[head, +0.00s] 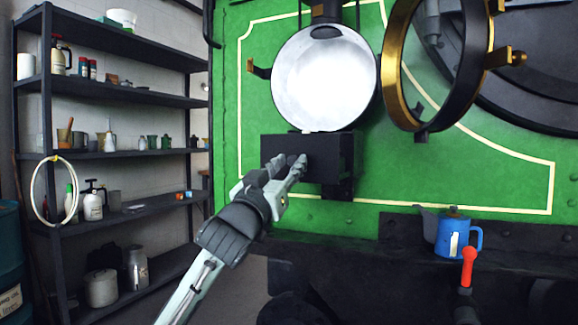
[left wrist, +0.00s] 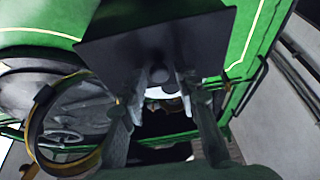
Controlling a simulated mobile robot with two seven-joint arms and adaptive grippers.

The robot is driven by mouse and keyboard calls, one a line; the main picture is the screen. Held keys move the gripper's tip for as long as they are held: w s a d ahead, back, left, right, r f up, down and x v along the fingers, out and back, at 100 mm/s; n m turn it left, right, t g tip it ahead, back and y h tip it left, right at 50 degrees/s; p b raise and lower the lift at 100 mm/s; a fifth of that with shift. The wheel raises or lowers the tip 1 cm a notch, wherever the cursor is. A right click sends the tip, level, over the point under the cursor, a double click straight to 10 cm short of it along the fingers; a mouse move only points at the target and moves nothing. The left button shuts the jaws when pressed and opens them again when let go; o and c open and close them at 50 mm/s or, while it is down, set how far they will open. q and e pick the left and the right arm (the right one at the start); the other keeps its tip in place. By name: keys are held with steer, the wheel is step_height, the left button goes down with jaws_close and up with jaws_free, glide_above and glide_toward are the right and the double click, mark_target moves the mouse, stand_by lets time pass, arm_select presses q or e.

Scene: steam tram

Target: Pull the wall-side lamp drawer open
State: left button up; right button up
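The round lamp (head: 322,78) with its white reflector is on the green front of the tram. Below it is a black box with the drawer (head: 330,152), whose dark front (left wrist: 205,40) fills the top of the left wrist view. A small dark round knob (left wrist: 160,75) stands out from that front. My left gripper (head: 289,162) is at the drawer front with its fingers apart. In the left wrist view my left gripper (left wrist: 163,82) has one finger on each side of the knob, with a gap visible at the right finger. My right gripper is not in view.
The brass-rimmed lamp door (head: 390,65) hangs open right of the lamp. A blue oil can (head: 452,236) and a red-handled lever (head: 468,262) are at lower right. A loaded shelf rack (head: 125,92) stands at left, with free space between it and my arm.

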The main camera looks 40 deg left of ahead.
arm_select(q)
steer(key=shift+o, duration=0.3)
steer(key=v, duration=0.7)
steer(key=shift+s, duration=0.2)
steer(key=shift+f, duration=0.1)
steer(key=w+f+m+g+h, duration=0.2)
steer(key=f+g, duration=0.7)
steer(key=f, duration=2.7)
steer(key=s+d+f+g, duration=0.2)
steer(key=s+f, duration=0.1)
steer(key=f, duration=0.6)
steer(key=s+d+f+g, duration=0.2)
steer(key=s+f, duration=0.1)
steer(key=f, duration=0.5)
steer(key=s+d+f+m+g+h, duration=0.1)
steer(key=s+d+f, duration=0.3)
steer(key=s+f, duration=0.4)
steer(key=s+d+f+m+g+h, duration=0.1)
steer(key=s+d+f+g, duration=0.3)
steer(key=s+f, duration=0.4)
steer(key=shift+f+g, duration=0.3)
steer(key=shift+f, duration=0.05)
